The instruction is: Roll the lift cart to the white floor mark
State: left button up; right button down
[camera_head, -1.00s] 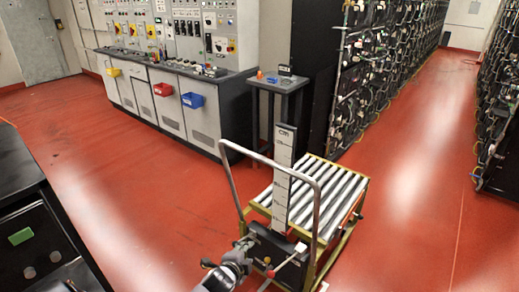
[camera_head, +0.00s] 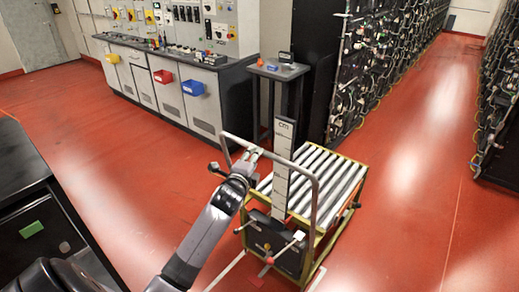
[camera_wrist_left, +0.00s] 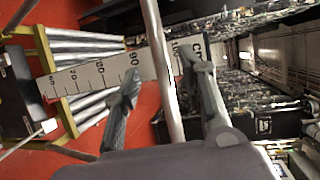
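The lift cart (camera_head: 340,182) stands on the red floor in the centre of the head view. It has a roller top, a yellowish frame, a grey push handle (camera_head: 303,172) and a white scale mast (camera_head: 283,140). White strips (camera_head: 226,271) on the floor show by the cart's lower near side; they may be the floor mark, partly hidden by the cart. My left gripper (camera_head: 254,154) is at the handle's top bar. In the left wrist view its fingers (camera_wrist_left: 163,66) are apart, with the handle bar (camera_wrist_left: 160,50) running between them. Firm contact is not visible. My right gripper is out of view.
A control console (camera_head: 205,115) with red and blue bins stands at the back left. A small grey stand (camera_head: 277,72) is behind the cart, beside battery racks (camera_head: 370,70). A black cabinet (camera_head: 22,195) is at the left. Red floor lies open at right and along the aisle.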

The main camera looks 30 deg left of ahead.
pick_arm(q)
jog(key=x, duration=0.7)
jog(key=shift+w+f, duration=0.1)
jog(key=shift+w, duration=0.1)
jog(key=shift+c, duration=0.4)
grip_shut()
dwell(0.3)
